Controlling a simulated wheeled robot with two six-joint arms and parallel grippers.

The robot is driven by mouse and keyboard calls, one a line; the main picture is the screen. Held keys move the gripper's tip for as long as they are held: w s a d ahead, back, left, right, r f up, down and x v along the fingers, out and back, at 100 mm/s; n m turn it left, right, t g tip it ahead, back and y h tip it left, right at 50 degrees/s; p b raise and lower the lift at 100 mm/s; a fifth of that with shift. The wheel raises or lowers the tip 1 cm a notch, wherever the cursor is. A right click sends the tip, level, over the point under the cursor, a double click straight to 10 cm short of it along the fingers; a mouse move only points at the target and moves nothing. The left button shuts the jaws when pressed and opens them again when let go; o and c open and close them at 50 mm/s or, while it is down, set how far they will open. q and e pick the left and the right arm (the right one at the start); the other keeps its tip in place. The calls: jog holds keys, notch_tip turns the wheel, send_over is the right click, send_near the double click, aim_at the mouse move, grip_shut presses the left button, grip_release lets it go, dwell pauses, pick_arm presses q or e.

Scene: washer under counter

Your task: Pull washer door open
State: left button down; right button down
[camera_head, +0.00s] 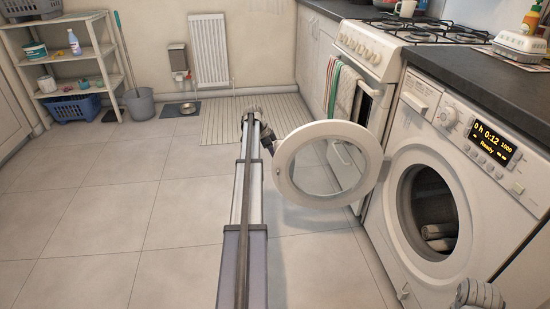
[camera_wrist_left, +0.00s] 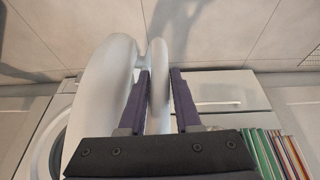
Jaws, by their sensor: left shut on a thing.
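The washer (camera_head: 465,170) stands under the counter at the right, its drum opening uncovered. Its round white door (camera_head: 367,144) is swung wide open toward the left, away from the body. My left gripper (camera_head: 271,146) is at the door's free left edge. In the left wrist view my left gripper (camera_wrist_left: 160,95) has one finger on each side of a white curved handle (camera_wrist_left: 160,65) beside the door's rim (camera_wrist_left: 100,85), and it is shut on the handle. The fingertips are hard to make out in the head view.
A stove (camera_head: 372,50) with hanging towels (camera_head: 340,90) stands behind the door. Light cloth-like rolls (camera_head: 440,238) lie in the drum. A shelf (camera_head: 65,62), a mop bucket (camera_head: 139,103) and a mat (camera_head: 220,122) are farther back. The tiled floor (camera_head: 100,215) at left is clear.

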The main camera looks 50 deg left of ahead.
pick_arm(q)
jog(key=c, duration=0.7)
grip_release()
jog(key=shift+w+d, duration=0.15)
jog(key=shift+d, duration=0.1)
jog(key=shift+o, duration=0.2)
jog(key=p+v, duration=0.7)
jog(key=shift+a+r, duration=0.15)
jog(key=shift+r, duration=0.2)
